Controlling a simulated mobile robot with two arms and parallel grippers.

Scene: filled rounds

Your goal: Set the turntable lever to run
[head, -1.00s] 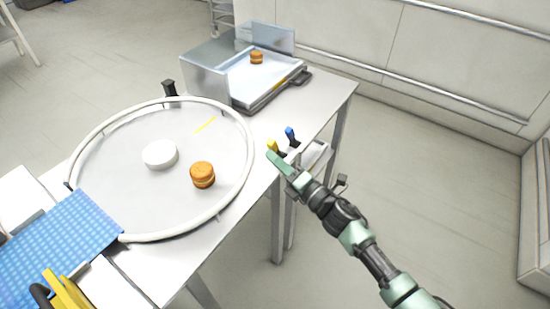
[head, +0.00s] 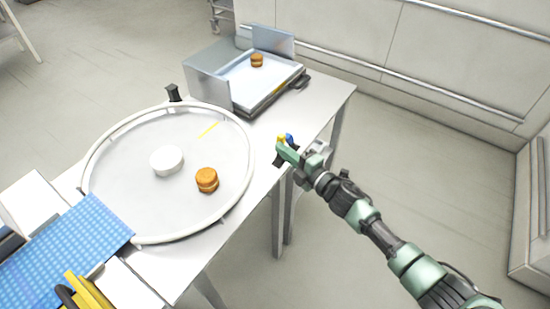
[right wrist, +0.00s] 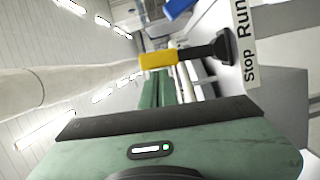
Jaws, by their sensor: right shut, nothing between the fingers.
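The turntable (head: 130,205) is a big pale disc with a white rim on the table. Its yellow-handled lever (right wrist: 158,60) stands beside a label (right wrist: 246,45) reading "Stop" and "Run". In the right wrist view its black foot is nearer "Stop". A blue handle (right wrist: 182,7) shows beyond it. In the head view the yellow tip (head: 281,138) and blue tip (head: 290,138) peep out behind my right gripper (head: 283,152). My right gripper's green fingers (right wrist: 157,90) are shut and empty, close to the yellow handle; contact is unclear. My left gripper is out of view.
A white dish (head: 166,160) and an orange-brown filled round (head: 207,180) sit on the disc. A metal box with a tray (head: 262,82) holding another round (head: 257,60) stands behind. A blue mat (head: 70,250) and a yellow object (head: 88,292) are front left. Floor right is clear.

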